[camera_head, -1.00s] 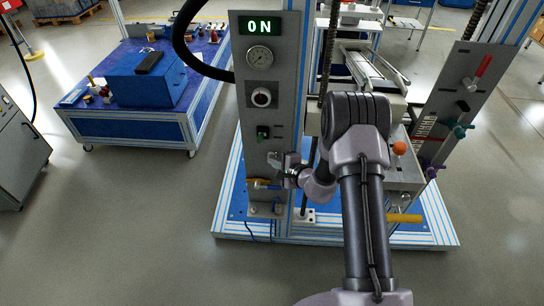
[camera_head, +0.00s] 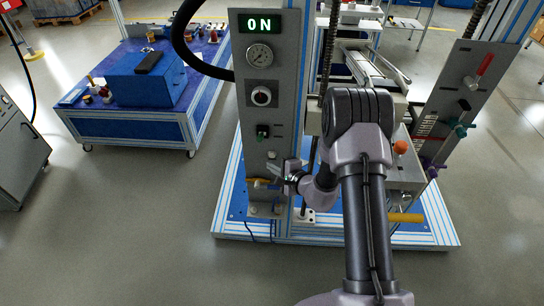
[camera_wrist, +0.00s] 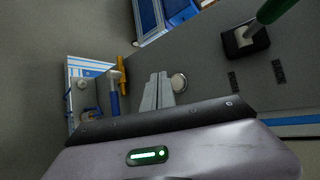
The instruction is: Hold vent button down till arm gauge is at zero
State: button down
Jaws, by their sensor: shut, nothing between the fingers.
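The grey control panel carries a round dial gauge (camera_head: 260,55); its needle is too small to read. A round silver button (camera_head: 271,154), apparently the vent button, sits low on the panel and shows in the wrist view (camera_wrist: 179,82) too. It carries no readable label. My gripper (camera_head: 273,170) is shut and empty, close to the panel just below the button. In the wrist view the shut fingertips (camera_wrist: 158,80) lie just left of the button, not over it. I cannot tell whether they touch the panel.
A green-handled switch (camera_wrist: 245,42) on a black base is above the button. A yellow-and-blue valve (camera_head: 262,184) sits just below my gripper. A dark knob (camera_head: 261,96) and a lit "ON" display (camera_head: 259,22) are higher up. An orange ball knob (camera_head: 400,147) is right of my arm.

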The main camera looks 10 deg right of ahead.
jog(key=s, duration=0.2)
jog(key=s+a+b, duration=0.1)
jog(key=shift+s+a, duration=0.15)
jog(key=shift+s, duration=0.25)
jog(key=s+a+r+n+g+y, duration=0.1)
jog(key=a+r+n+y, duration=0.25)
jog(key=a+r, duration=0.55)
jog(key=s+a+r+n+g+y, duration=0.2)
jog(key=s+a+r+n+g, duration=0.1)
jog(key=s+r, duration=0.35)
jog(key=s+a+r+n+g+y, duration=0.1)
jog(key=s+a+r+n+g, duration=0.15)
jog(key=s+r, duration=0.35)
jog(key=s+d+r+n+h, duration=0.2)
jog(key=s+d+r+h, duration=0.1)
jog(key=s, duration=0.5)
jog(key=s+d+r+n+h, duration=0.1)
jog(key=s+d+r+h, duration=0.3)
jog(key=s, duration=0.5)
jog(key=d+h, duration=0.2)
jog(key=d, duration=0.1)
jog(key=shift+s+d+n, duration=0.3)
jog(key=shift+n, duration=0.1)
